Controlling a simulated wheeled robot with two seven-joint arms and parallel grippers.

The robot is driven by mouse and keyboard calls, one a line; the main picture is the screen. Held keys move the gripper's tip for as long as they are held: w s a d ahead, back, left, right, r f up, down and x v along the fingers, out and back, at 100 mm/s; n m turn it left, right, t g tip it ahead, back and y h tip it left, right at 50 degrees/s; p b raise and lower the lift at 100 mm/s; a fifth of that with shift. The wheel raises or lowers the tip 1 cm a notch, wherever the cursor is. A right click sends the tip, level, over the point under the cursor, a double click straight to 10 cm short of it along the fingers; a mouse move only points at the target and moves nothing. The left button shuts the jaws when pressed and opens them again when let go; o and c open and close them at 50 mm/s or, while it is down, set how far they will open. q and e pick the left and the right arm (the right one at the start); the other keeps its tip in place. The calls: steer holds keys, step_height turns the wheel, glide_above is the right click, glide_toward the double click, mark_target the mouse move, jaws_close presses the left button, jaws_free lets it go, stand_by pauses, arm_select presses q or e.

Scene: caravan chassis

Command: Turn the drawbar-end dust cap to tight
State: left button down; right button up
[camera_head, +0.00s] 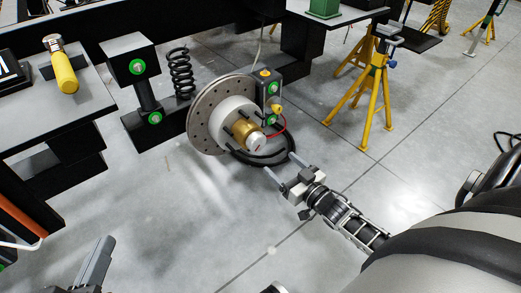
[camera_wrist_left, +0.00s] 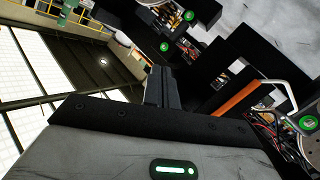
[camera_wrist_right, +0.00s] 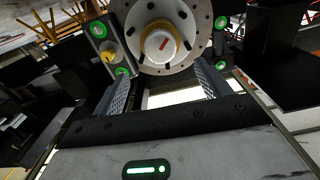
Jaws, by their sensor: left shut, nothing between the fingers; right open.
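The dust cap (camera_head: 256,143) is a pale, round-ended cap on a brass-coloured hub, in the middle of a drilled brake disc (camera_head: 205,115). In the right wrist view the cap (camera_wrist_right: 158,45) faces me and bears a short red mark. My right gripper (camera_head: 277,173) is open and empty, with its fingers pointing at the hub from below right and apart from the cap. In its wrist view the fingers (camera_wrist_right: 160,82) lie either side below the cap. My left gripper (camera_head: 100,257) is shut and empty at the lower left, far from the hub; its closed fingers show in the left wrist view (camera_wrist_left: 161,88).
A black block with a yellow knob (camera_head: 277,108) and a red wire stands right beside the disc. A coil spring (camera_head: 181,73) is left of it. A bench (camera_head: 40,105) with a yellow-handled tool (camera_head: 62,70) is at left. A yellow stand (camera_head: 373,85) is at right. The floor between is clear.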

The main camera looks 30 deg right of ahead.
mark_target(260, 145)
steer(key=w+b, duration=0.1)
steer(key=w, duration=0.2)
steer(key=w+b, duration=0.1)
steer(key=w, duration=0.2)
steer(key=shift+a+f, duration=0.15)
steer(key=shift+a, duration=0.05)
steer(key=w+b, duration=0.1)
steer(key=w, duration=0.2)
steer(key=shift+w+a, duration=0.15)
steer(key=shift+w, duration=0.45)
arm_select(q)
steer(key=r+t, duration=0.1)
steer(key=w+r+m+t+h, duration=0.1)
steer(key=r, duration=0.1)
steer(key=w+r+t, duration=0.1)
steer(key=shift+a+r+m+h, duration=0.2)
steer(key=shift+m+h, duration=0.1)
steer(key=shift+m, duration=0.1)
arm_select(e)
steer(key=c, duration=1)
